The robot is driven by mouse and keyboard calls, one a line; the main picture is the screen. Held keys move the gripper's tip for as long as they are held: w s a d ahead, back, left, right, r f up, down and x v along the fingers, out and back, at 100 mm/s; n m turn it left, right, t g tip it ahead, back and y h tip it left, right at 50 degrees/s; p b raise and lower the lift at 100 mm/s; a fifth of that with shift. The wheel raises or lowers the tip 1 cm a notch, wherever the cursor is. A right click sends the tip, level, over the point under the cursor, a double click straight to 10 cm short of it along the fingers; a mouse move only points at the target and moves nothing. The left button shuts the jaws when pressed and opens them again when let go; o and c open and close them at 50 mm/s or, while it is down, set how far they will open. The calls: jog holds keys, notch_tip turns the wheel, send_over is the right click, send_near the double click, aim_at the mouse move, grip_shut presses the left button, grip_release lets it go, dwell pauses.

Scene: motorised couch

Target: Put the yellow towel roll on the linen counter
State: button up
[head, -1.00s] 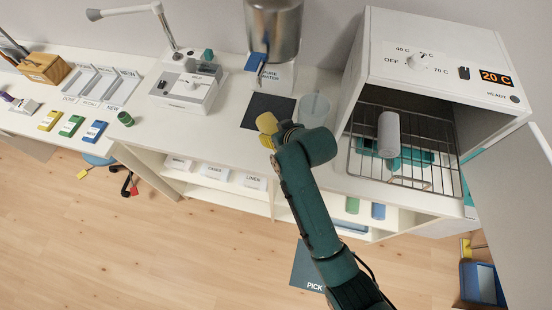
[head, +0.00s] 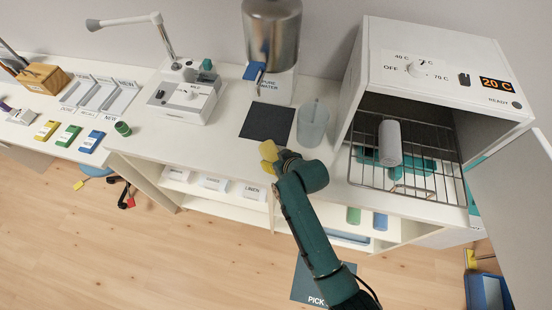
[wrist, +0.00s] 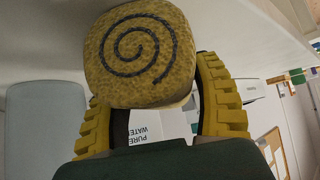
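The yellow towel roll (wrist: 140,55) shows its round end with a dark spiral in the wrist view. My gripper (wrist: 155,100) has yellow ribbed fingers on both sides of the roll and is shut on it. In the head view the yellow roll (head: 268,150) is at the front edge of the white counter (head: 185,140), left of my green arm. The fingers are mostly hidden there, and I cannot tell the roll's height. A LINEN label (head: 252,191) is on the shelf unit below the counter's front edge.
A clear beaker (head: 314,125) and a dark mat (head: 268,123) lie just behind my gripper, near the water dispenser (head: 270,45). The open oven (head: 440,65) at right has a grey roll (head: 389,143) on its rack.

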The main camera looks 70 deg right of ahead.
jog(key=o, duration=0.3)
jog(key=shift+r, duration=0.2)
jog(key=p+v, duration=0.2)
jog(key=v, duration=1)
